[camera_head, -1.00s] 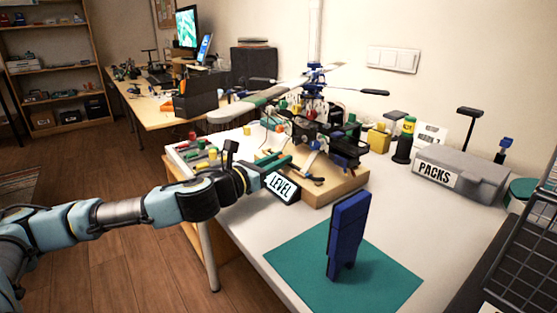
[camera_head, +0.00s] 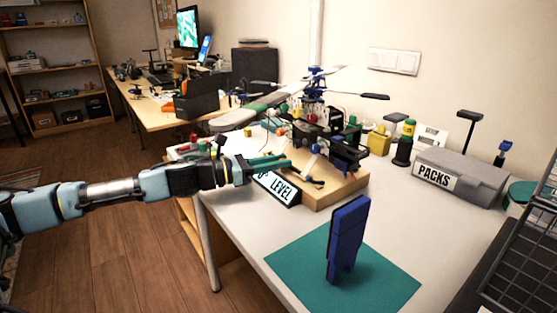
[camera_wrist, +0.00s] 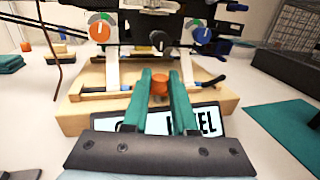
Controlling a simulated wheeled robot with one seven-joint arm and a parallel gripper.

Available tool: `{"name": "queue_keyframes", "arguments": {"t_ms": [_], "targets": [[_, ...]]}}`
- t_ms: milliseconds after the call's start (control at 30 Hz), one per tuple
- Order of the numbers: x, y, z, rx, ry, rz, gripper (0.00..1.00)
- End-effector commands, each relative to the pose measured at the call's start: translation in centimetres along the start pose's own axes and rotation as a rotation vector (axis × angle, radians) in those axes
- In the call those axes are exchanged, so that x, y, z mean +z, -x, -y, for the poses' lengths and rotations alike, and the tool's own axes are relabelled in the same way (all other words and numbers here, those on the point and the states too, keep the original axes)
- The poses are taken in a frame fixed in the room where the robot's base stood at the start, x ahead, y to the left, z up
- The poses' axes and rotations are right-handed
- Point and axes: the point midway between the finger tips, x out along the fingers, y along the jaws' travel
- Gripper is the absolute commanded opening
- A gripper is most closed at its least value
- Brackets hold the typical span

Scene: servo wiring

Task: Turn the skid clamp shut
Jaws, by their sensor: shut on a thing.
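A model helicopter (camera_head: 322,122) stands on a wooden block (camera_head: 345,188) on the white table. In the wrist view the wooden block (camera_wrist: 80,112) carries two white uprights, with an orange knob (camera_wrist: 99,32) at left and a blue knob (camera_wrist: 203,35) at right. My gripper (camera_head: 288,163) reaches over the block's near-left edge. In the wrist view its teal fingers (camera_wrist: 160,85) are shut on a small orange clamp knob (camera_wrist: 160,80) at the near side of the block. The fingers partly hide the knob and the clamp below it.
A blue upright object (camera_head: 347,240) stands on a teal mat (camera_head: 300,270). A grey PACKS case (camera_head: 465,172) lies at right.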

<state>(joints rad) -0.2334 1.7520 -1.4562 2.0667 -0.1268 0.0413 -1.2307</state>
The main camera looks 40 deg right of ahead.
Motion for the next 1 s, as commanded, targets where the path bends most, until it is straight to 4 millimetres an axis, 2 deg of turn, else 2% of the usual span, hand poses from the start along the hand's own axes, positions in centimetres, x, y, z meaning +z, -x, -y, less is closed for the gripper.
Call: {"name": "queue_keyframes", "arguments": {"t_ms": [200,500,1000], "targets": [[0.15,-0.11,-0.53,-0.185,-0.003,-0.005,0.0],[0.05,-0.19,-0.73,-0.375,-0.003,-0.003,0.0],[-0.03,-0.19,-0.76,-0.471,-0.001,-0.002,0.0]]}}
